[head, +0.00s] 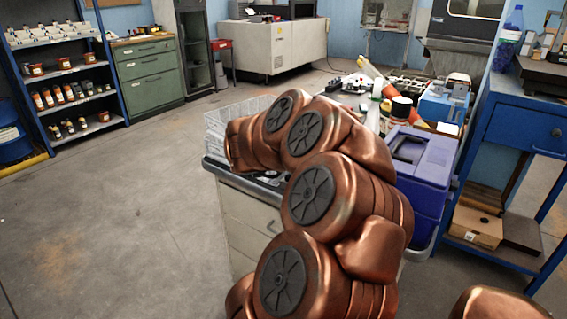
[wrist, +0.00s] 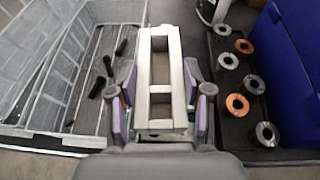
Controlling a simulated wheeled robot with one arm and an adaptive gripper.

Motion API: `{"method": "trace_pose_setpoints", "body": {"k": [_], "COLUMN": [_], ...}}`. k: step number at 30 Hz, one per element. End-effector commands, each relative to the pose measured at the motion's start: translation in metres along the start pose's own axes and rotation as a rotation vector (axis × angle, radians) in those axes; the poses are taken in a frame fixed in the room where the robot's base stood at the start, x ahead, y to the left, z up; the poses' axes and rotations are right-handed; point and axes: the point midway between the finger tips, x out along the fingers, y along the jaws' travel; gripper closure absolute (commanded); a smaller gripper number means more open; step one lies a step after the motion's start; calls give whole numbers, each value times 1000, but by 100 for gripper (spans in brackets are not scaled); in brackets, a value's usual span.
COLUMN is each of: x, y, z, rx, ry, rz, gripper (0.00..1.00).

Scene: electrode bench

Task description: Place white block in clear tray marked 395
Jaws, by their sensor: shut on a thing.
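In the wrist view my gripper (wrist: 158,108) is shut on a pale grey-white block (wrist: 160,125) with a framed, hollow-looking top. The purple-lined fingers press on its two long sides. A clear tray (wrist: 68,142) lies to the left of the gripper, with several small black pieces inside near its right part. The clear tray also shows in the head view (head: 213,124), at the left end of the bench behind my arm. No number can be read on it. In the head view my copper arm hides the gripper and the block.
A dark tray (wrist: 235,128) with several copper and grey rings lies right of the gripper. A blue bin (wrist: 300,70) stands beyond it, and it also shows in the head view (head: 428,165). Bottles and tools crowd the far bench. The floor at left is clear.

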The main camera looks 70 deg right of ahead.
Motion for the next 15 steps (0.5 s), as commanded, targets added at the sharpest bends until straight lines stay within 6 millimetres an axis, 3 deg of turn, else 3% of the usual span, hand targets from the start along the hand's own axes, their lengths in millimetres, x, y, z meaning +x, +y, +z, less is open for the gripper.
{"method": "trace_pose_setpoints", "body": {"k": [3,6,15], "x": [8,12,28], "y": [-21,-26,3], "z": [2,3,6], "rx": [18,24,22], "ry": [-2,-2,0], "rz": [-40,-54,-55], "gripper": [100,100,100]}}
